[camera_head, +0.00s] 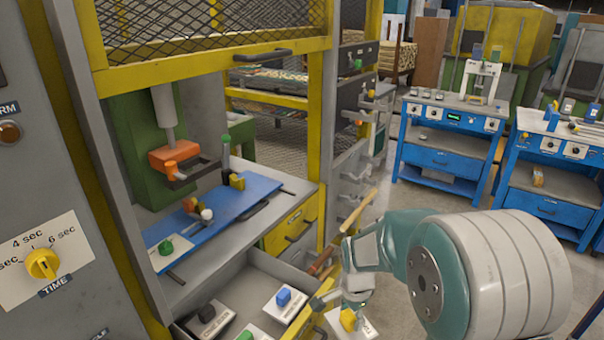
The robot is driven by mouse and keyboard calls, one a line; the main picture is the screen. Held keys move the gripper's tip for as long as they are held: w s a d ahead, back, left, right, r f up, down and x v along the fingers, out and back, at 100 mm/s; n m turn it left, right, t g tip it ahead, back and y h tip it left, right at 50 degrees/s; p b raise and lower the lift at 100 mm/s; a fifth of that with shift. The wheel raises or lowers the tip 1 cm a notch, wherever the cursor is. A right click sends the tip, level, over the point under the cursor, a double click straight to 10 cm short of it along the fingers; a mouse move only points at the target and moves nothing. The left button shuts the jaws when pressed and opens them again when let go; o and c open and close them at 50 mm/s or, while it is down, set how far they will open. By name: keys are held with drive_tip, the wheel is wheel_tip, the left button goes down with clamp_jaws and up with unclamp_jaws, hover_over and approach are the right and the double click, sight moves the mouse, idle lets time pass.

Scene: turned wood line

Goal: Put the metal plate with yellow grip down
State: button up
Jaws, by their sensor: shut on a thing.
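The metal plate with yellow grip (366,327) hangs from my gripper (347,308) at the bottom centre, just right of an open drawer (256,262). My gripper is shut on the yellow grip (348,319) from above. The fingers and my arm hide part of the plate. Inside the drawer lie a plate with a blue grip (284,297), a plate with a black grip (207,314) and a plate with a green grip (244,337), which is cut by the frame's bottom edge.
A yellow-framed press with a blue board (232,204) stands behind the drawer. A grey panel with a yellow time knob (42,264) is at the left. Blue workbenches (440,155) stand at the right back. Grey floor shows between.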

drive_tip(key=w+d+f+n, duration=0.4)
drive_tip(key=w+f+n, duration=0.2)
drive_tip(key=n, duration=0.6)
drive_tip(key=shift+w+f+n, duration=0.25)
drive_tip(key=shift+f+n, duration=0.05)
drive_tip(key=shift+f, duration=0.55)
